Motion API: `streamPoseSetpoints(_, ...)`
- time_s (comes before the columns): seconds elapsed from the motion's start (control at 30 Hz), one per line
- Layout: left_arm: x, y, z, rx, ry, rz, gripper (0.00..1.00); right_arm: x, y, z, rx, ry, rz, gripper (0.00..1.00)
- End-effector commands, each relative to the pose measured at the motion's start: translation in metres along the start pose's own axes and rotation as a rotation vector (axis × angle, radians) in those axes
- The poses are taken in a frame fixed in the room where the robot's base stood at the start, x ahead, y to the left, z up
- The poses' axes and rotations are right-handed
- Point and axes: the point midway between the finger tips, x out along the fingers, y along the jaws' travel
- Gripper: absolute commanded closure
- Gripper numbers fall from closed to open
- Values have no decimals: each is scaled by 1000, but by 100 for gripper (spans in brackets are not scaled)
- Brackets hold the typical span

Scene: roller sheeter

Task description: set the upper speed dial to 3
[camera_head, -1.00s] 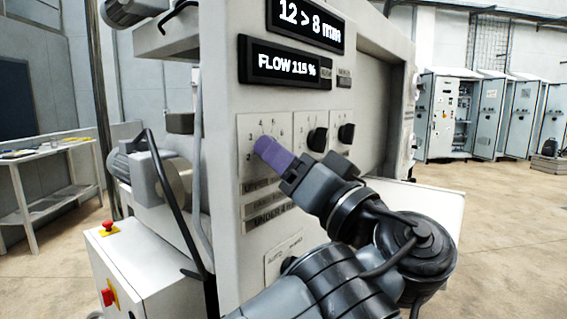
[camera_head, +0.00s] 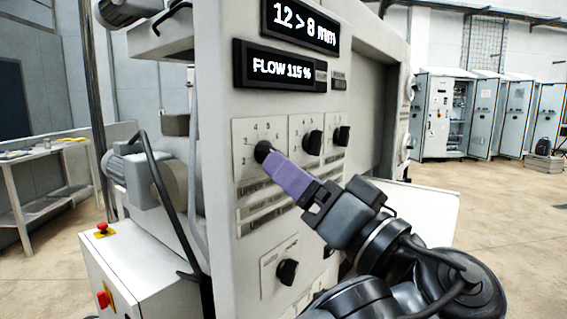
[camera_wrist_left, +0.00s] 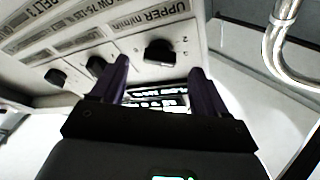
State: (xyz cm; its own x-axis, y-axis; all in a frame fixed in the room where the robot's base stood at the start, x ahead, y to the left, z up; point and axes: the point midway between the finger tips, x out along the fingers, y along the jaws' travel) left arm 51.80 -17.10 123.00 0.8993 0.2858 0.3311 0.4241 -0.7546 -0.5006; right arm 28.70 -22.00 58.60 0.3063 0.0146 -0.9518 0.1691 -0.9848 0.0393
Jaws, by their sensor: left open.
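The upper speed dial (camera_head: 262,152) is a black knob on a white scale plate at the left of the machine's front panel. Numbers such as 4 and 5 show around it; I cannot read its setting. In the left wrist view the knob (camera_wrist_left: 158,52) sits beside the label "UPPER m/min". My left gripper (camera_head: 272,164) has purple fingers and is open just in front of the dial, lower right of it. In the wrist view the open fingertips (camera_wrist_left: 160,72) stand apart with the knob beyond the gap, not gripped. My right gripper is not in view.
Two more black knobs (camera_head: 314,142) (camera_head: 342,135) sit right of the dial. A selector knob (camera_head: 286,271) is lower on the panel. Displays above read "12 > 8 mm" and "FLOW 115 %" (camera_head: 283,68). A bent metal rail (camera_wrist_left: 280,40) shows in the wrist view.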

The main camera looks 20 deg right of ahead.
Motion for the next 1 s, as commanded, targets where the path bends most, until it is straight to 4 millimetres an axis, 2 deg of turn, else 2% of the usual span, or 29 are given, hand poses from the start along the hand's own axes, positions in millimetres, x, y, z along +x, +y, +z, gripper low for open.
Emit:
streamPoseSetpoints(0.2, -37, 0, -2, 0, 3, 2, 26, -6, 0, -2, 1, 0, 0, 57)
streamPoseSetpoints(0.4, -57, 0, -1, -1, 2, 1, 26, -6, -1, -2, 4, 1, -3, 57)
streamPoseSetpoints(1.0, -62, 0, 0, -1, 0, 0, 26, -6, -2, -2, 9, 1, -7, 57)
